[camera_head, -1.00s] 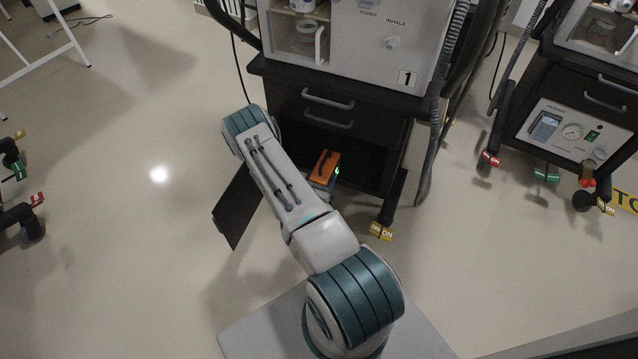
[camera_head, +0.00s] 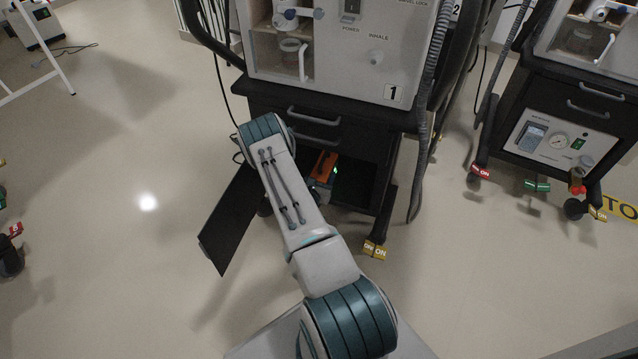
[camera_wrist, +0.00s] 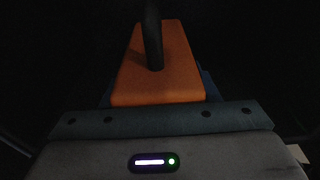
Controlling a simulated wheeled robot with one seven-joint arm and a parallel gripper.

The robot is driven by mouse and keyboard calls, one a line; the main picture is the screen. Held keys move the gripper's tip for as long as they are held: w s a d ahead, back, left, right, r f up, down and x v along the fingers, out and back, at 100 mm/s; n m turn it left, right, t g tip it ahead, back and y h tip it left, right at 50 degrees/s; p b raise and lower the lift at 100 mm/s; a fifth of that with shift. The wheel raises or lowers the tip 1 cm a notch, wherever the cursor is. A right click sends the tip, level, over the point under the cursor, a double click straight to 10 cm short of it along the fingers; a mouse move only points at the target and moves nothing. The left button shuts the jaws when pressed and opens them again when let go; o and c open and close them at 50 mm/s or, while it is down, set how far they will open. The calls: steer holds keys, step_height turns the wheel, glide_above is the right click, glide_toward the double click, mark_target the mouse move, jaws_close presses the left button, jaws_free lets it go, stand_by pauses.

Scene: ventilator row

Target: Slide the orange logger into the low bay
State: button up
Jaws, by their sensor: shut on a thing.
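The orange logger (camera_head: 324,163) is at the low bay (camera_head: 358,185), the dark opening under the drawers of ventilator cart 1. At least its front part is in the bay mouth; how deep it sits is hard to tell in the dark. My gripper (camera_head: 319,188) is at its near side, partly hidden by my arm. In the wrist view the logger (camera_wrist: 160,75) lies straight ahead, with a dark upright bar (camera_wrist: 153,35) over its top. My gripper is shut on the logger; its fingertips are not clearly visible.
A black door panel (camera_head: 228,220) stands open left of the bay. A caster with yellow tags (camera_head: 375,250) is at the cart's front right corner. A grey hose (camera_head: 420,140) hangs on the right side. Open floor lies to the left.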

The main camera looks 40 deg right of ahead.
mark_target(327, 166)
steer(key=b+x, duration=0.1)
steer(key=x, duration=0.4)
steer(key=shift+r+b, duration=0.15)
steer(key=shift+b, duration=0.25)
steer(key=shift+w+d+f+b, duration=0.3)
steer(key=shift+d+f+b, duration=0.15)
steer(key=shift+b, duration=0.15)
steer(key=shift+f, duration=0.15)
steer(key=o, duration=1.1)
steer(key=shift+c, duration=0.2)
steer(key=shift+s+a, duration=0.15)
